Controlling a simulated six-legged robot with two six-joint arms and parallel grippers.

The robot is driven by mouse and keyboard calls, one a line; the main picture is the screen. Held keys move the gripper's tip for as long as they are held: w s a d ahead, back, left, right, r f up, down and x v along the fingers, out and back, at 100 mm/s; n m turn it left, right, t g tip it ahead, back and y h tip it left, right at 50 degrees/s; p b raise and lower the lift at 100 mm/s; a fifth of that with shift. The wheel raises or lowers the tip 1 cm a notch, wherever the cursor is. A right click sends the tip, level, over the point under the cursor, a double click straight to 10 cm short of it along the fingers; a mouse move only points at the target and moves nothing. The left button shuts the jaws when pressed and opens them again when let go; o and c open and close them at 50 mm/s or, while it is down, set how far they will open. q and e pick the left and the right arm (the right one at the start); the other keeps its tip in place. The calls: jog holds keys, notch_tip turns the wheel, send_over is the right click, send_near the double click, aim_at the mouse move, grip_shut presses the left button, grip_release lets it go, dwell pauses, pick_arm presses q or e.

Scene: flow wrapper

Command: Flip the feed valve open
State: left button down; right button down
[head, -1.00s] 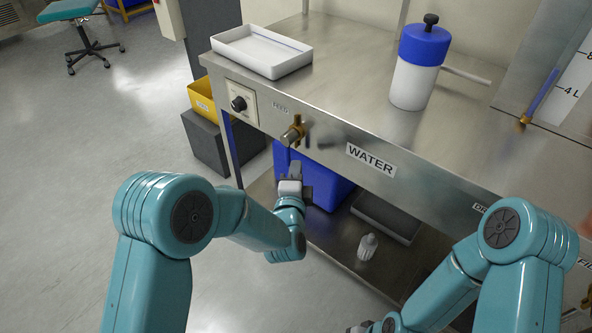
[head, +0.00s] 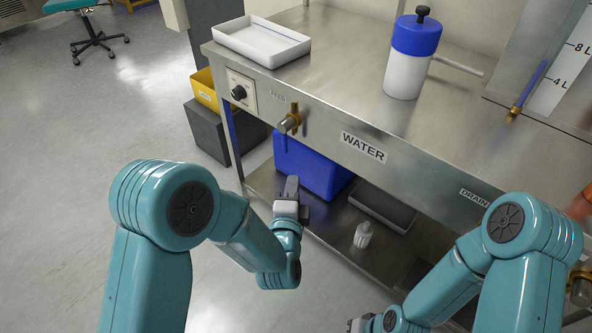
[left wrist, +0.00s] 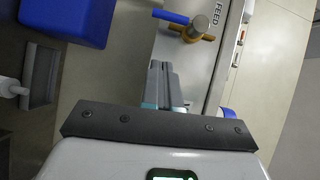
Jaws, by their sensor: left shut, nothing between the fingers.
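The feed valve (head: 290,121) is a brass fitting on the steel front panel, below the "FEED" label. Its blue lever hangs down from it in the head view. In the left wrist view the valve (left wrist: 196,28) is at the top, with the blue lever (left wrist: 171,17) pointing left. My left gripper (head: 292,181) is shut and empty, below the valve and apart from it. Its closed fingers (left wrist: 164,72) point toward the valve in the left wrist view. A small grey part of my right gripper (head: 357,324) shows at the bottom edge; its fingers are hidden.
A black knob (head: 239,93) is left of the valve on the panel. A white tray (head: 262,42) and a blue-topped container (head: 408,70) stand on top.

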pick_arm(q)
jog(key=shift+s, duration=1.05)
jog(key=s+a+f+n+g+y, duration=0.1)
jog(key=s+a+f+n+g, duration=0.15)
jog(key=a+f, duration=0.45)
jog(key=s+a+f+n+g+y, duration=0.1)
jog(key=a+f+n+g, duration=0.15)
jog(key=a+f, duration=0.5)
jog(key=s+d+f+n+g+h, duration=0.3)
jog(key=s+f+n+g, duration=0.3)
jog(key=s, duration=0.4)
jog(key=s+d+f+n+g+h, duration=0.2)
jog(key=s+d+f+n+g, duration=0.2)
jog(key=s+n+g, duration=0.5)
notch_tip(320, 180, up, 26)
jog(key=s+t+p, duration=0.1)
jog(key=t+p, duration=0.2)
jog(key=p, duration=2.2)
jog(key=shift+s+a+f+p, duration=0.2)
jog(key=shift+s+f+p, duration=0.05)
jog(key=shift+s+p, duration=0.15)
